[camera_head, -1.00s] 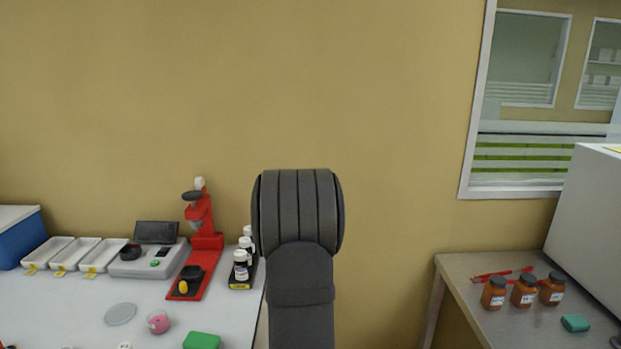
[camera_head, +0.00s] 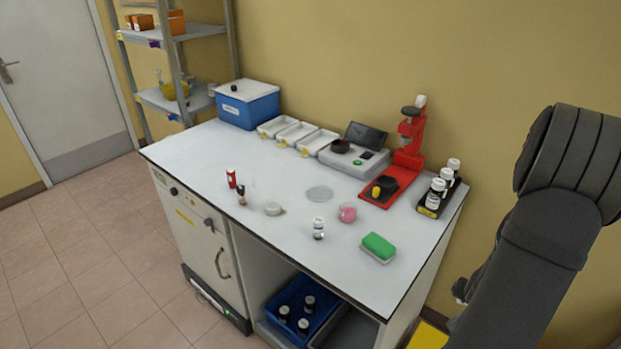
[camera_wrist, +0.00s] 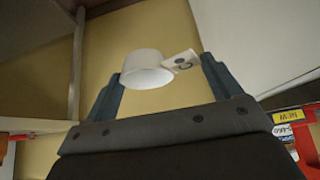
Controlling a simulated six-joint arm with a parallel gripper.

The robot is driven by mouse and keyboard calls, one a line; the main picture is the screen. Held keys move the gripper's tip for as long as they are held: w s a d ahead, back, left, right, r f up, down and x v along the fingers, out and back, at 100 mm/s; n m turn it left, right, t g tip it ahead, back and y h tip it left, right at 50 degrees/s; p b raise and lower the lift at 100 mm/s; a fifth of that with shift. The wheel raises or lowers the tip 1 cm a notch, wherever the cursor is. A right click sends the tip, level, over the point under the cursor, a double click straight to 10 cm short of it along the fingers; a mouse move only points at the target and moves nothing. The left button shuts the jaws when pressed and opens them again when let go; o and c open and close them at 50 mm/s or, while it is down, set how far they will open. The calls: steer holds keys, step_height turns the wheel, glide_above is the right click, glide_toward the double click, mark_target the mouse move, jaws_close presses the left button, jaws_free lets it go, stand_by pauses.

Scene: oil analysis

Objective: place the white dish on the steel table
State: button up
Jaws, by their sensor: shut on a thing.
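In the wrist view, the white dish (camera_wrist: 145,70), a small round cup shape with a flat handle-like tab (camera_wrist: 181,62) at its right, sits between the two dark fingers of my gripper (camera_wrist: 163,88). My gripper is shut on the dish and tab. The dish appears tilted in this view, its rim facing the camera. In the head view, my arm reaches down at the right edge, and my gripper and the held dish are hidden. I cannot make out the steel table in the head view.
A blue bin (camera_head: 306,308) is below. A red item with labels (camera_wrist: 298,129) shows at the wrist view's right.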

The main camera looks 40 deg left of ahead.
step_height(320, 180, up, 25)
steer(key=w+a+n+g+y, duration=0.1)
steer(key=w+a+n+y, duration=0.15)
steer(key=a, duration=1.65)
steer(key=w+a+n+y, duration=0.1)
steer(key=w+a+n, duration=0.25)
steer(key=a, duration=1.55)
steer(key=s+a+n+g+y, duration=0.1)
steer(key=s+a+n, duration=0.15)
steer(key=a, duration=0.45)
steer(key=s+a+n, duration=0.1)
steer(key=s+a, duration=0.3)
steer(key=a, duration=0.3)
steer(key=s+a+f, duration=0.1)
steer(key=a+f, duration=0.2)
steer(key=f, duration=0.1)
steer(key=s+a+f, duration=0.2)
steer(key=a+f, duration=0.2)
steer(key=s+a+f, duration=0.1)
steer(key=a+f, duration=0.2)
steer(key=f, duration=0.1)
steer(key=shift+s+a, duration=0.15)
steer(key=shift+a, duration=0.2)
steer(key=shift+s+a+f, duration=0.1)
steer(key=shift+a+f, duration=0.05)
steer(key=shift+a, duration=0.05)
steer(key=shift+f, duration=1.95)
steer(key=shift+f, duration=0.1)
